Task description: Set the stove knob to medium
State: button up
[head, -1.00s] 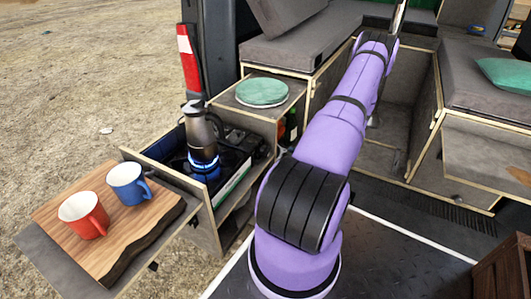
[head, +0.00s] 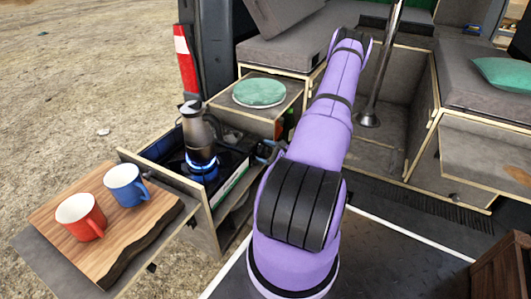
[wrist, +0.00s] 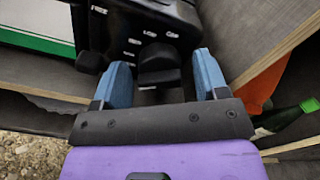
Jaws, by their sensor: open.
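The stove knob (wrist: 158,66) is a black knob with a raised grip on the dark stove front (wrist: 133,22) in the wrist view. Small white labels sit around it; LOW seems readable, the others are too blurred to be sure. I cannot tell which label the knob points to. My gripper (wrist: 160,61) is open, with one blue finger on each side of the knob; contact is unclear. The knob is hidden there.
A wooden board (head: 98,250) with a red mug (head: 81,217) and a blue mug (head: 125,185) lies left of the stove. A round green-topped item (head: 259,93) sits on the cabinet behind. A green bottle (wrist: 288,119) is on the right in the wrist view.

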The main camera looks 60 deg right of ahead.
jog(key=c, duration=0.9)
jog(key=shift+o, duration=0.2)
jog(key=shift+m, duration=0.3)
jog(key=m, duration=0.5)
jog(key=shift+m, duration=2.7)
jog(key=o, duration=0.9)
jog(key=shift+c, duration=0.2)
jog(key=shift+s, duration=0.1)
